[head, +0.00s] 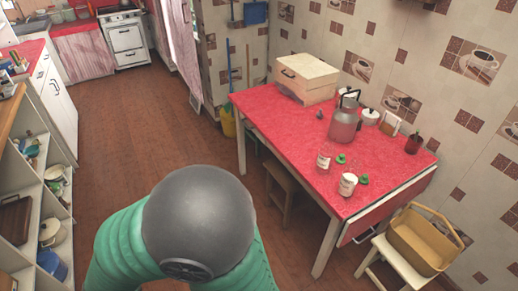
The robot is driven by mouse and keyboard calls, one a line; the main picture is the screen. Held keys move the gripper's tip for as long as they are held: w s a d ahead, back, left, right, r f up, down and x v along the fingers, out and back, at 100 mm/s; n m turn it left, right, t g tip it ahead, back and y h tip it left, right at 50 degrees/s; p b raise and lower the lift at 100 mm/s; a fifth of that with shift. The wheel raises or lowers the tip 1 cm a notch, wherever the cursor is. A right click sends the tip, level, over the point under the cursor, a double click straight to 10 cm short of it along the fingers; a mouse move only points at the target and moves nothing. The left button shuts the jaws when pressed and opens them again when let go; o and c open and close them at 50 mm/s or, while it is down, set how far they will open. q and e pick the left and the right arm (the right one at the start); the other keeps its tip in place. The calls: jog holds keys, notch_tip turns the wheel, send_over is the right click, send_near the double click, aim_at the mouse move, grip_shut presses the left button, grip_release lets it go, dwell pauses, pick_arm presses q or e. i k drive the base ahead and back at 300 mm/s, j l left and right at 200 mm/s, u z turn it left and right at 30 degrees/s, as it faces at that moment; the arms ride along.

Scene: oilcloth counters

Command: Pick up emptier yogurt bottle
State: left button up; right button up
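Two small yogurt bottles stand upright on the red table (285,135), near its front right part. The rear bottle (324,160) looks partly clear with some white in it. The front bottle (347,185) looks mostly white, so the rear one appears emptier, though they are small in the view. A green lid (341,158) lies right of the rear bottle and another green lid (363,180) lies right of the front one. Neither of my grippers shows. The green ribbed parts and dark dome at the bottom seem to be my own body.
A metal milk can (344,123), a wooden bread box (304,79) and a white pot (371,116) stand farther back on the table. A stool (281,184) is by its left side; a basket (423,240) sits on a chair at right. Floor left of the table is clear.

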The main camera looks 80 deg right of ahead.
aim_at(327, 151)
jog(key=z, duration=3.4)
